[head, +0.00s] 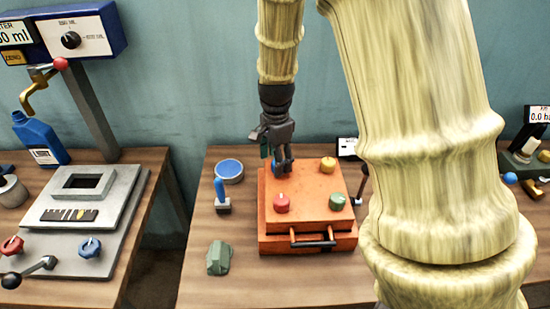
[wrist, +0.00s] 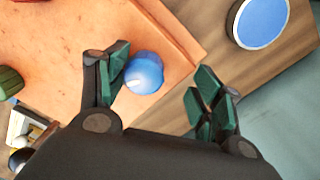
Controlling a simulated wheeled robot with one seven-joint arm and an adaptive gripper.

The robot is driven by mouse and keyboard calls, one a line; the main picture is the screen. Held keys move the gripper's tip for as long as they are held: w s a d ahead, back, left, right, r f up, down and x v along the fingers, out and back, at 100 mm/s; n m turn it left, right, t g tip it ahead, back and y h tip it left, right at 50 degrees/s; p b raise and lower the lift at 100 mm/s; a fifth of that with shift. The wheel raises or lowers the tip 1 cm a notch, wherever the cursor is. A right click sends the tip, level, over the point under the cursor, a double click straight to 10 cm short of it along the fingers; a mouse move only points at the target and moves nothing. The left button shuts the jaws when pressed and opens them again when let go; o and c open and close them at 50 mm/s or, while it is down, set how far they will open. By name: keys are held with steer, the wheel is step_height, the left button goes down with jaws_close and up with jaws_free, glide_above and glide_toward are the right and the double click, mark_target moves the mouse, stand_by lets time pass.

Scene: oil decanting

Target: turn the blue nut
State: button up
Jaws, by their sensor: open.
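The blue nut (wrist: 145,72) sits on the top of an orange box, near its edge. In the head view only a sliver of the blue nut (head: 275,167) shows behind my fingers. My gripper (wrist: 158,88) is open, with green-padded fingertips. In the wrist view the nut lies between the fingers, close to the left one and well apart from the right one. I cannot tell whether the left finger touches it. In the head view my gripper (head: 283,165) points down at the back left corner of the orange box (head: 310,206).
The box also bears a red nut (head: 281,203), a green nut (head: 337,201) and a yellow nut (head: 328,164), with a black handle (head: 312,243) in front. A round blue-topped container (head: 229,171), a blue-handled tool (head: 222,194) and a green block (head: 218,258) stand to the left.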

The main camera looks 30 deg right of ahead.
steer(key=shift+s+r, duration=0.3)
steer(key=shift+s, duration=0.45)
steer(key=shift+s+r, duration=0.25)
steer(key=shift+s, duration=0.45)
steer(key=shift+w+f, duration=0.55)
steer(key=shift+w, duration=0.3)
steer(key=c, duration=0.9)
steer(key=shift+s+r, duration=0.2)
steer(key=shift+r, duration=0.05)
steer(key=shift+c, duration=0.7)
